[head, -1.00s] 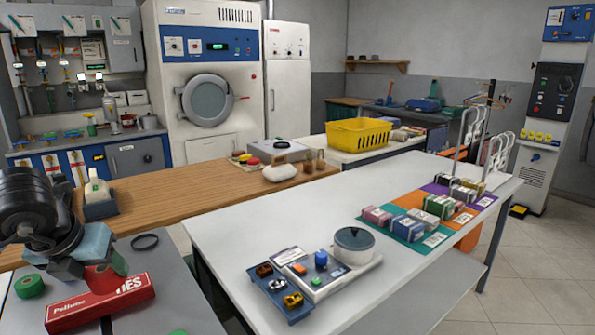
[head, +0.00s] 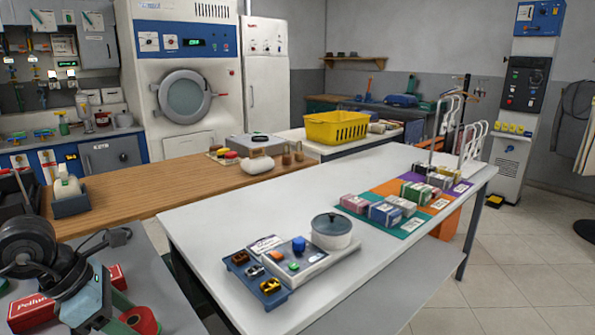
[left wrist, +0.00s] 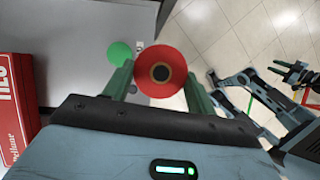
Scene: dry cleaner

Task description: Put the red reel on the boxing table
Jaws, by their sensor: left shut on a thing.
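The red reel (head: 142,322) is held in my left gripper (head: 125,314), low in the left corner of the head view. In the left wrist view the reel (left wrist: 160,47) faces the camera between the two green fingers of my left gripper (left wrist: 159,70), its dark hole showing. It appears by the grey table's edge, with floor visible beyond. A long white table (head: 250,205) stands to the right, bearing boxed packs on coloured mats; no label names it as the boxing table. Dark jaws (left wrist: 295,76), apparently my right gripper, show at the wrist view's right; their opening is unclear.
A red box (head: 30,312) and a green reel (left wrist: 120,52) lie on the grey table (head: 175,300). A wooden counter (head: 150,190) runs behind.

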